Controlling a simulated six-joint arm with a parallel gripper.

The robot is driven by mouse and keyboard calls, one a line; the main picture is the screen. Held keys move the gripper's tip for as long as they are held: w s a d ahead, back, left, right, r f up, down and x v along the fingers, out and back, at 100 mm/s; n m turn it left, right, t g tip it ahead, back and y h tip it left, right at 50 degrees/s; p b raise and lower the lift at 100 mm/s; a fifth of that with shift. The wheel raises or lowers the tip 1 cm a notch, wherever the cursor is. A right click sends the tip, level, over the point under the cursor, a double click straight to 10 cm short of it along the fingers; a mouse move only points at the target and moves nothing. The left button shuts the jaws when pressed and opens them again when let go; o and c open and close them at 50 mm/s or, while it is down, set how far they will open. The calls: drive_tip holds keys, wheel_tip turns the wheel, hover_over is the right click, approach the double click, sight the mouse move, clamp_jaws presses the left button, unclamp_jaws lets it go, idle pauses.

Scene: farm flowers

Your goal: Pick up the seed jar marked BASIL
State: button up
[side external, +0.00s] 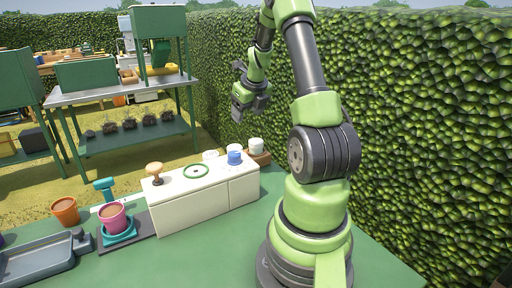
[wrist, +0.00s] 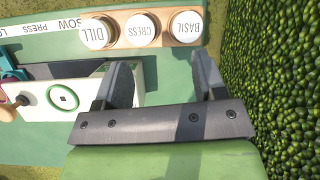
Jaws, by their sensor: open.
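The seed jar marked BASIL (wrist: 185,26) shows at the top of the wrist view, its round white face bearing upside-down lettering. It is the rightmost in a row with the jars marked CRESS (wrist: 140,29) and DILL (wrist: 95,32), on a wooden-coloured rack (wrist: 163,42). My gripper (wrist: 162,78) has its two dark fingers spread apart with nothing between them. In the wrist view the BASIL jar lies beyond the fingertips, near the right finger. In the side view my gripper (side external: 250,108) hangs in the air above the back end of the bench; jar labels cannot be read there.
A cream cabinet (side external: 195,208) with a green ring (side external: 196,171) and a wooden-knobbed stamp (side external: 155,171) stands on the green table. A pink pot (side external: 112,216), an orange pot (side external: 66,211) and a grey tray (side external: 40,259) are at left. A hedge (side external: 430,110) rises close at right.

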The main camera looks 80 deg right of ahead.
wheel_tip(320, 180, down, 3)
drive_tip(key=s+d+m, duration=0.3)
hover_over(256, 140)
drive_tip(key=s+a, duration=0.1)
drive_tip(key=a, duration=0.1)
drive_tip(key=shift+m+g, duration=0.3)
wheel_tip(256, 140, down, 4)
drive_tip(key=shift+a, duration=0.1)
drive_tip(key=x, duration=0.5)
drive_tip(key=shift+s+f, duration=0.1)
drive_tip(key=shift+f, duration=0.2)
drive_tip(key=c, duration=0.7)
